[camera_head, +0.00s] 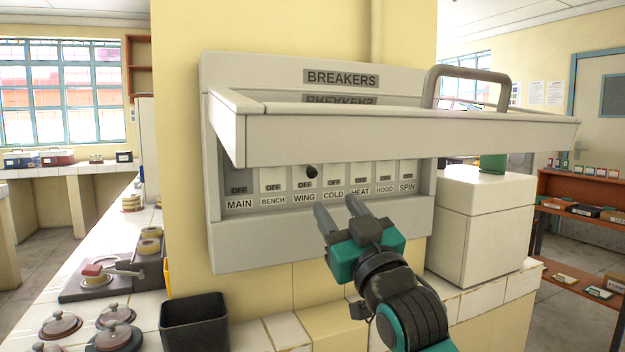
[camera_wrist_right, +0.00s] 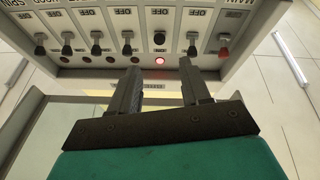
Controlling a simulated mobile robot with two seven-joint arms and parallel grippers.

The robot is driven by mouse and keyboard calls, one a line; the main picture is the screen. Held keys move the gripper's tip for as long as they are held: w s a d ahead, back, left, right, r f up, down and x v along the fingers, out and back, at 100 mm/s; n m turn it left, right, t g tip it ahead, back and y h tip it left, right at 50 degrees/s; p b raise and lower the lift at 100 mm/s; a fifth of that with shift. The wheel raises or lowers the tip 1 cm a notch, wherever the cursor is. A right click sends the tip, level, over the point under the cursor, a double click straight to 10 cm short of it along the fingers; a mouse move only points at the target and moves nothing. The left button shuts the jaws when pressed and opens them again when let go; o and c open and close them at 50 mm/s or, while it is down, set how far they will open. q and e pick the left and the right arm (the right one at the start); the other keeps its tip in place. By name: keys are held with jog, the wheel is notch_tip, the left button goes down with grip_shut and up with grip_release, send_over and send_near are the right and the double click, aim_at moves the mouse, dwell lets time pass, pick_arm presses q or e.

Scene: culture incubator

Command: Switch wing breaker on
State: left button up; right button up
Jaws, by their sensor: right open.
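The breaker panel (camera_head: 225,225) has a row of levers labelled MAIN, BENCH, WING, COLD, HEAT, HOOD and SPIN. The wing breaker lever (camera_head: 311,172) shows as a dark knob above its label; the other levers are hidden behind the cover. In the upside-down right wrist view, the wing lever (camera_wrist_right: 159,38) points more towards the camera than its neighbours, and a red lamp (camera_wrist_right: 159,61) beside it is lit. My right gripper (camera_head: 336,206) is open and empty, in front of the panel's lower part. Its fingertips (camera_wrist_right: 159,75) straddle the wing column, apart from the lever. My left gripper is out of view.
The panel's raised cover (camera_head: 400,135) juts out above the levers, its grey handle (camera_head: 470,72) at the right. A white box (camera_head: 480,235) stands right of the panel. A black bin (camera_head: 195,323) and several lidded pots (camera_head: 115,315) stand at the lower left.

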aim_at(314, 174)
jog(key=x, duration=1.2)
jog(key=shift+c, duration=0.3)
grip_shut()
